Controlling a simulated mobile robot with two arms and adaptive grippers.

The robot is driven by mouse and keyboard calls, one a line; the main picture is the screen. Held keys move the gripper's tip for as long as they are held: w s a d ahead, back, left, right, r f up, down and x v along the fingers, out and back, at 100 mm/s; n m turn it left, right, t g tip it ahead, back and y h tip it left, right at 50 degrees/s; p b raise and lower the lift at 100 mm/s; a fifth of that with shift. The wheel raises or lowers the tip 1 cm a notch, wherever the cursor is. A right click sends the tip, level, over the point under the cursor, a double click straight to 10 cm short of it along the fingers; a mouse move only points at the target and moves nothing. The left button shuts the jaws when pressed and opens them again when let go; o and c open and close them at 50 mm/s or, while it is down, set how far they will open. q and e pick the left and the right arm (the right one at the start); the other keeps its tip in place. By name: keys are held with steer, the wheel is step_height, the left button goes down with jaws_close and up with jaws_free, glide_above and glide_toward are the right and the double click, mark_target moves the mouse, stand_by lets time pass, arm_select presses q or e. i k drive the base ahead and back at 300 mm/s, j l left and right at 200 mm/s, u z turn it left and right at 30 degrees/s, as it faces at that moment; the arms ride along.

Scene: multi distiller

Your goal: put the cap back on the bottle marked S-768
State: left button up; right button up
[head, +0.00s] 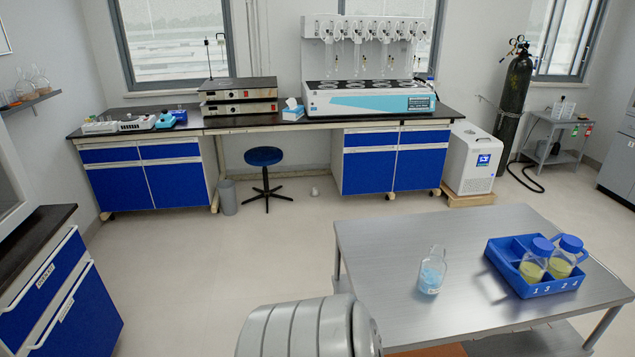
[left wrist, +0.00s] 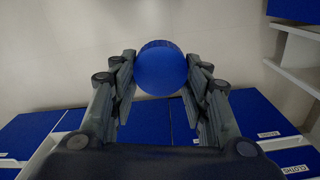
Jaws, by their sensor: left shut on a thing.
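A clear bottle with pale blue contents (head: 431,273) stands upright and uncapped on the grey metal table (head: 390,240). No S-768 marking can be read on any bottle. My left gripper (left wrist: 160,72) is shut on a round blue cap (left wrist: 161,66), held between its fingertips in the left wrist view. That gripper and the cap do not show in the head view, so their distance from the bottle cannot be told. My right gripper is in neither view.
A blue numbered rack (head: 500,262) stands right of the open bottle, holding two blue-capped bottles with yellowish contents (head: 533,268) (head: 561,265). The table is bare left of the open bottle. Blue drawers (left wrist: 30,132) lie below my left gripper in its view.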

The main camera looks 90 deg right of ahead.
mark_target(433, 270)
steer(key=i+z, duration=0.15)
steer(key=z, duration=0.25)
steer(key=i+z, duration=0.2)
steer(key=z, duration=0.2)
steer(key=i+j+z, duration=0.1)
steer(key=z, duration=0.35)
steer(key=i+j+z, duration=0.15)
steer(key=z, duration=0.25)
steer(key=i+z, duration=0.1)
steer(key=z, duration=0.35)
steer(key=j+z, duration=0.15)
steer(key=z, duration=0.3)
steer(key=i+j+z, duration=0.15)
steer(key=z, duration=0.3)
steer(key=j+z, duration=0.1)
steer(key=z, duration=0.35)
steer(key=i+j+z, duration=0.15)
steer(key=z, duration=0.25)
steer(key=j+z, duration=0.35)
steer(key=i+j+z, duration=0.15)
steer(key=z, duration=0.25)
steer(key=j+z, duration=0.35)
